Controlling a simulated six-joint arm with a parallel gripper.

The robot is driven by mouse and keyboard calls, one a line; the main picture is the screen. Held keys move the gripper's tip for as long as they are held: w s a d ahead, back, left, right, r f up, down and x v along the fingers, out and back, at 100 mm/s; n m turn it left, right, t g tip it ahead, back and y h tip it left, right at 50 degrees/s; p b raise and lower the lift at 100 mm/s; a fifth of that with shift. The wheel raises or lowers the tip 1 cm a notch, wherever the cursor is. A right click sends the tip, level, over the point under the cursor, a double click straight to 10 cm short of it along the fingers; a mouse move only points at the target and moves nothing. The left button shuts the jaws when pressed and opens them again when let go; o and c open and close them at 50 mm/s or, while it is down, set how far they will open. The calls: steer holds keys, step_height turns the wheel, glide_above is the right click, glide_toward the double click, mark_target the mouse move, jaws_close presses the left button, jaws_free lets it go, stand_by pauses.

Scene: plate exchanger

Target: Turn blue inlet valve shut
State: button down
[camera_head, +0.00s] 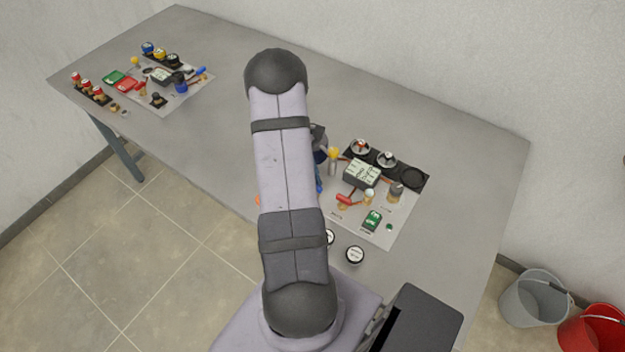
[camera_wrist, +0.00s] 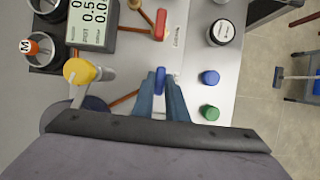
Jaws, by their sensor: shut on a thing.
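The fingers hide the lower part of the handle and the valve body. In the head view my arm covers most of this spot. Only a small blue piece (camera_head: 319,184) shows at the arm's right edge, and I cannot tell there whether it is handle or finger.
Close by are a red handle (camera_wrist: 160,25), a yellow knob (camera_wrist: 79,71), a display box (camera_wrist: 92,20), a blue cap (camera_wrist: 209,77) and a green cap (camera_wrist: 208,112). A second, similar board (camera_head: 190,97) lies at the table's far left. Bare table (camera_head: 450,150) lies to the right.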

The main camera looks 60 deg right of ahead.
steer(key=c, duration=1.8)
jaws_free()
steer(key=shift+o, duration=0.2)
steer(key=shift+w+r+b, duration=0.3)
steer(key=shift+r+b, duration=0.1)
steer(key=shift+r, duration=0.15)
steer(key=b+v, duration=0.2)
steer(key=v, duration=0.4)
